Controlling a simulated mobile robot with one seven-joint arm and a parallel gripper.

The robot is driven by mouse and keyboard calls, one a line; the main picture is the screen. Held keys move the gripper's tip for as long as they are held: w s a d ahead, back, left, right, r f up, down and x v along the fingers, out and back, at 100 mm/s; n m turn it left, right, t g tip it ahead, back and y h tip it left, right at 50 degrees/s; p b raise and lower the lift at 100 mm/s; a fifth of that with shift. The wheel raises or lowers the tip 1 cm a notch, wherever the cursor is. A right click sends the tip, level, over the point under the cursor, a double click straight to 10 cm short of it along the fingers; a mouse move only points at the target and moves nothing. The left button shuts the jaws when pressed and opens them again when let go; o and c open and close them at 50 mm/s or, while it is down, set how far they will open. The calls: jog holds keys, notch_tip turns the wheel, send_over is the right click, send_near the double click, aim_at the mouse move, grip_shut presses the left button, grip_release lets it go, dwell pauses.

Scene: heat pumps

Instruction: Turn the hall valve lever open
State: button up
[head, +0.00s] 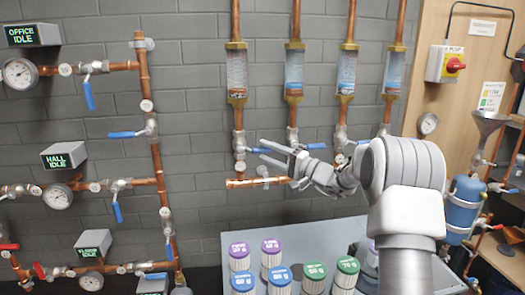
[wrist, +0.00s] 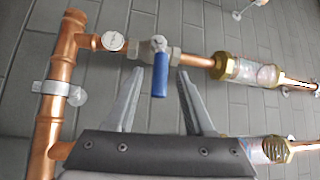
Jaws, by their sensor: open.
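The HALL IDLE sign (head: 65,155) is on the wall at left in the head view. Below it are a round gauge (head: 58,196) and a valve (head: 117,184) in a horizontal copper pipe. That valve's blue lever (head: 118,212) hangs down, across the pipe. My gripper (head: 263,150) is well to the right of it, at the foot of the leftmost sight glass (head: 237,75). It is open. In the wrist view a blue lever (wrist: 159,83) on a different valve lies between the fingertips (wrist: 159,72), with gaps either side. I cannot tell any contact.
Several sight glasses with blue-levered valves stand side by side on a low copper manifold (head: 240,183). A grey table (head: 210,245) below holds purple, blue and green capped canisters. A red emergency stop (head: 454,65) is at right. Bare block wall lies between the pipe groups.

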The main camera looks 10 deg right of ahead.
jog(key=shift+x, duration=1.05)
grip_shut()
dwell(0.7)
